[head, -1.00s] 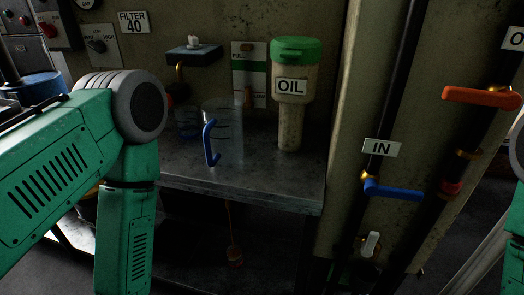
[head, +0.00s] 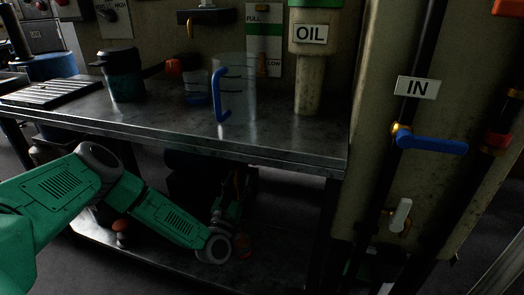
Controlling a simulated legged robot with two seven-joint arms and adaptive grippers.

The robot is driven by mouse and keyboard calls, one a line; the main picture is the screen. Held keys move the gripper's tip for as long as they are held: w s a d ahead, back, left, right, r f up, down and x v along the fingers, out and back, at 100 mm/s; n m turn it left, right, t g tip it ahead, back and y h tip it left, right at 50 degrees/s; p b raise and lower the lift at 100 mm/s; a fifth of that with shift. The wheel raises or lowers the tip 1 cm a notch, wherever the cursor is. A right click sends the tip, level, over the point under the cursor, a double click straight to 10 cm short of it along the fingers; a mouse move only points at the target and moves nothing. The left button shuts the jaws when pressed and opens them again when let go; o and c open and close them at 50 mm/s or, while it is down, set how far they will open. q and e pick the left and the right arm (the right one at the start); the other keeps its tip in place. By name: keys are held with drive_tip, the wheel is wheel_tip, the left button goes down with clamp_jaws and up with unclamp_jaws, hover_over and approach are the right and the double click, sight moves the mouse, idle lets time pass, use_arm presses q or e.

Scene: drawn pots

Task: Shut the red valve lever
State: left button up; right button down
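The red valve lever (head: 508,7) is cut off by the top right corner; only part of its orange-red handle shows, so its angle is hard to judge now. My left arm comes in from the left and reaches low, under the front edge of the bench. My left gripper (head: 228,202) is in the shadow below the bench top, well to the left of and below the lever, not touching it. Its fingers are too dark and small to tell open from shut. My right gripper is not in view.
A blue lever (head: 432,144) sits by the IN label, with a white-handled tap (head: 400,215) below it. The bench (head: 170,125) carries a clear jug (head: 240,95), a dark pot (head: 122,75) and an OIL bottle (head: 310,75).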

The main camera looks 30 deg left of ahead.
use_arm(q)
drive_tip(key=b+x, duration=0.3)
drive_tip(key=x, duration=1)
drive_tip(key=shift+w+a, duration=0.2)
drive_tip(key=shift+w, duration=0.1)
clamp_jaws()
